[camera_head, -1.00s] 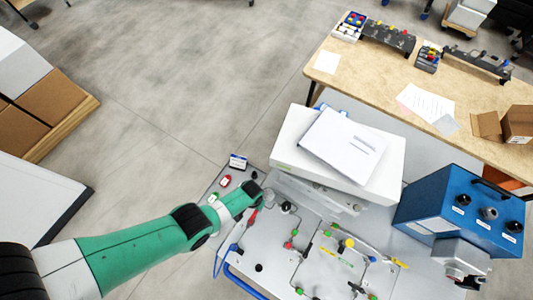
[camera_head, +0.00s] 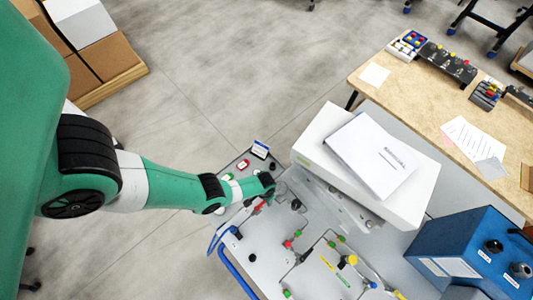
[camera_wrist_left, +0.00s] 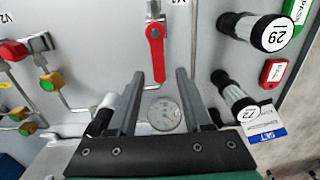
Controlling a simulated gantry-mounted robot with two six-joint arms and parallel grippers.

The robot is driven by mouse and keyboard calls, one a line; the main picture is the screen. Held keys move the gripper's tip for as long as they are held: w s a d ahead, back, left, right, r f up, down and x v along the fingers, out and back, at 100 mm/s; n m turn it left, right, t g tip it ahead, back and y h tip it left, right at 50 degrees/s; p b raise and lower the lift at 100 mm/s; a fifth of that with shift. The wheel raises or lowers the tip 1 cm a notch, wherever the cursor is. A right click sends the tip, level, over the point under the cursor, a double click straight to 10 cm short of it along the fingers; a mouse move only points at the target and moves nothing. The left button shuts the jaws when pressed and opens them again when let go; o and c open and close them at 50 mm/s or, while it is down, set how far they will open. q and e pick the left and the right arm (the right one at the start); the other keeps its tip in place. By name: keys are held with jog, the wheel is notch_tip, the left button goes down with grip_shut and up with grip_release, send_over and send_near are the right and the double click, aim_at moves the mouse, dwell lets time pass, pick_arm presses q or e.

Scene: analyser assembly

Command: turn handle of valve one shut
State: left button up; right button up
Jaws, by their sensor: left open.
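A red lever handle (camera_wrist_left: 156,48) on a pipe valve shows in the left wrist view, lying lengthwise in the picture. Its label is cut off at the top edge, so I cannot read its number. My left gripper (camera_wrist_left: 160,76) is open, with one finger on each side of the handle's lower end. I cannot tell whether either finger touches it. A round gauge (camera_wrist_left: 164,114) shows between the fingers. In the head view the left gripper (camera_head: 267,186) is over the panel's left edge, near the red handle (camera_head: 258,207). My right gripper is not in view.
Black-and-white cylinders (camera_wrist_left: 268,32) stand right of the handle, and another (camera_wrist_left: 236,100) is close to the right finger. A red valve (camera_wrist_left: 14,50) is at left. A white box (camera_head: 318,150) with papers and a blue unit (camera_head: 470,250) stand behind and right.

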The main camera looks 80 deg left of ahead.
pick_arm(q)
grip_shut()
dwell(0.3)
jog(key=shift+d+m, duration=0.1)
jog(key=shift+m, duration=0.2)
jog(key=d+m, duration=0.1)
jog(key=m, duration=0.3)
jog(key=shift+w+d, duration=0.35)
jog(key=shift+d, duration=0.05)
jog(key=d+m, duration=0.1)
jog(key=m, duration=0.1)
jog(key=d+m, duration=0.1)
jog(key=m, duration=0.1)
jog(key=shift+s+m, duration=0.1)
jog(key=shift+m, duration=0.3)
jog(key=d+m, duration=0.1)
jog(key=m, duration=0.1)
jog(key=s+m, duration=0.1)
jog(key=m, duration=0.1)
jog(key=shift+d, duration=0.4)
jog(key=shift+s+d+m+p, duration=0.1)
jog(key=shift+s+d+m, duration=0.1)
jog(key=shift+m, duration=0.6)
jog(key=shift+s+d+m+p, duration=0.15)
jog(key=shift+s+d+m, duration=0.1)
jog(key=shift+m, duration=0.55)
jog(key=shift+s+d+m+p, duration=0.1)
jog(key=shift+s+d+m, duration=0.1)
jog(key=shift+m, duration=0.6)
